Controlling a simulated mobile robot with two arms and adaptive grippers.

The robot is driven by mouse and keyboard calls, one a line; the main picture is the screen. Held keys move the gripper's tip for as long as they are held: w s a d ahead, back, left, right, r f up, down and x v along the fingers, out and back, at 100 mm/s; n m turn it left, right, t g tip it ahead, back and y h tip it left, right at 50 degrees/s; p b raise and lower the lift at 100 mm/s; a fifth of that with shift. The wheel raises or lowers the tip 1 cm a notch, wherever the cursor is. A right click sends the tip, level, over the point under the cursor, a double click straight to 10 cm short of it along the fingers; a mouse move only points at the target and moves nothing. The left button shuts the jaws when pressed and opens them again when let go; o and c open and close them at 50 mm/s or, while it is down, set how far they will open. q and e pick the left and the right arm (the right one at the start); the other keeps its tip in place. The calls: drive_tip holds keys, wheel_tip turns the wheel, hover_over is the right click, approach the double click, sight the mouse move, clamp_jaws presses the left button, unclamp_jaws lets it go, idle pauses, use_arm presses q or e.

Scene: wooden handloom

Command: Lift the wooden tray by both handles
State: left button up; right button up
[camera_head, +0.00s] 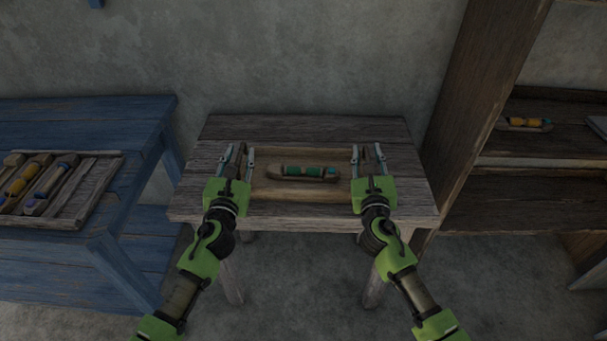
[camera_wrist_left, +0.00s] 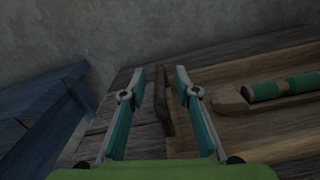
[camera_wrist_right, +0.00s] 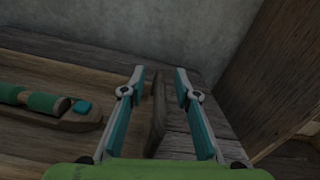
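The wooden tray (camera_head: 300,194) lies on a small wooden table, with a wooden shuttle (camera_head: 272,172) carrying green thread in it. My left gripper (camera_head: 238,149) is at the tray's left end, its fingers open on either side of the left handle (camera_wrist_left: 162,100). My right gripper (camera_head: 367,149) is at the right end, its fingers open on either side of the right handle (camera_wrist_right: 157,115). In both wrist views gaps show between fingers and handle. The tray's ends are partly hidden behind the grippers in the head view.
The small table (camera_head: 310,130) has bare top behind the tray. A blue table (camera_head: 80,112) at the left bears a compartmented tray (camera_head: 98,192) with several shuttles. A tall wooden shelf (camera_head: 480,90) stands close on the right, with a yellow-threaded shuttle (camera_head: 525,124) on it.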

use_arm(q)
clamp_jaws()
use_arm(e)
clamp_jaws()
use_arm(q)
drive_tip(key=shift+w+r, duration=0.1)
drive_tip(key=shift+r, duration=0.1)
use_arm(e)
drive_tip(key=shift+r, duration=0.2)
